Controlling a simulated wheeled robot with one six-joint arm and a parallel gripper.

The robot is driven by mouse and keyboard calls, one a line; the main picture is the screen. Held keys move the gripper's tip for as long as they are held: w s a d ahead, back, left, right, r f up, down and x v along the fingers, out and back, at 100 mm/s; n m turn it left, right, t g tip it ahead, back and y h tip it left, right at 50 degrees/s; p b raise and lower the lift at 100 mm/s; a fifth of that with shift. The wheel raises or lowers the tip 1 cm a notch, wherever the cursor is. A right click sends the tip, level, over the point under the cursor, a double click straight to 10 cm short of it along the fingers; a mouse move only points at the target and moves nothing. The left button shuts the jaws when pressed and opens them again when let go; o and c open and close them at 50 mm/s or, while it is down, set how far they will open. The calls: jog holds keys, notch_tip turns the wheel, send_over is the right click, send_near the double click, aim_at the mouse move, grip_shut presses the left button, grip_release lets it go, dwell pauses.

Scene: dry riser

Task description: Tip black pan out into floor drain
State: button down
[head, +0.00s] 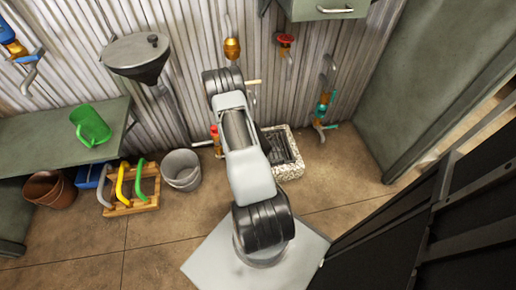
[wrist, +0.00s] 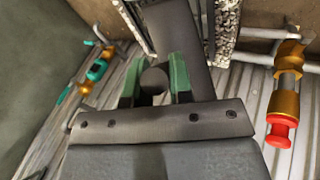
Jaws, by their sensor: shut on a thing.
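My gripper (wrist: 154,84) has its two green-padded fingers closed around a dark part of the black pan (wrist: 176,32) in the wrist view. The pan reaches away from the fingers toward the top of that view, over or close beside the floor drain. The floor drain (head: 288,168) has a speckled stone rim around a dark grate and stands against the corrugated wall in the head view. Its rim also shows at the top of the wrist view (wrist: 226,30). In the head view my arm hides the gripper and most of the pan; the pan's tilt and contents cannot be told.
Left of the drain are a grey bucket (head: 182,170), a wooden crate (head: 132,205) with coloured handles and a green bench (head: 60,140) with a green jug (head: 91,125). Pipes with a red-knobbed valve (wrist: 284,100) and a teal valve (head: 321,108) are on the wall nearby.

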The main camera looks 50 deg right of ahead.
jog(key=w+a+f+n+g+h+b, duration=0.1)
jog(key=w+a+f+g+h+b, duration=0.4)
jog(key=b, duration=0.9)
jog(key=shift+w+f+g+h+b, duration=0.35)
jog(key=shift+f+g+h, duration=0.45)
jog(key=shift+f+h, duration=0.6)
jog(key=shift+a+f, duration=0.1)
jog(key=shift+f, duration=0.1)
jog(key=shift+n, duration=0.3)
